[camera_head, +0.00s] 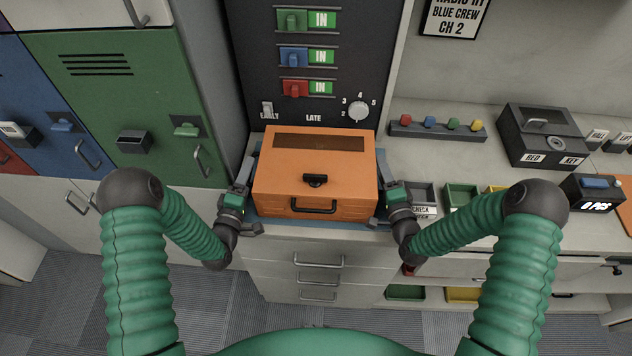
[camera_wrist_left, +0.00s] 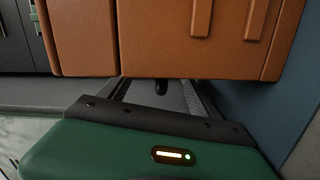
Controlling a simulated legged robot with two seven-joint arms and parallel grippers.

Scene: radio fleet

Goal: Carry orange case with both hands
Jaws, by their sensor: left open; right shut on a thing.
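The orange case (camera_head: 315,180) sits upright on a blue mat (camera_head: 281,221) on the counter, with a dark latch and a dark front handle. My left gripper (camera_head: 243,196) is at the case's left side, open. In the left wrist view its fingers (camera_wrist_left: 165,92) are spread just below the orange case wall (camera_wrist_left: 180,35); whether they touch it cannot be told. My right gripper (camera_head: 388,195) is at the case's right side, shut on the case's side; its exact grip is partly hidden by the case and wrist.
A dark panel (camera_head: 314,60) with switches and a dial stands right behind the case. At right are a rack of coloured pegs (camera_head: 437,128), small bins (camera_head: 461,195), and a dark lock box (camera_head: 540,135). Green lockers (camera_head: 120,110) are at left. Drawers (camera_head: 317,277) are below.

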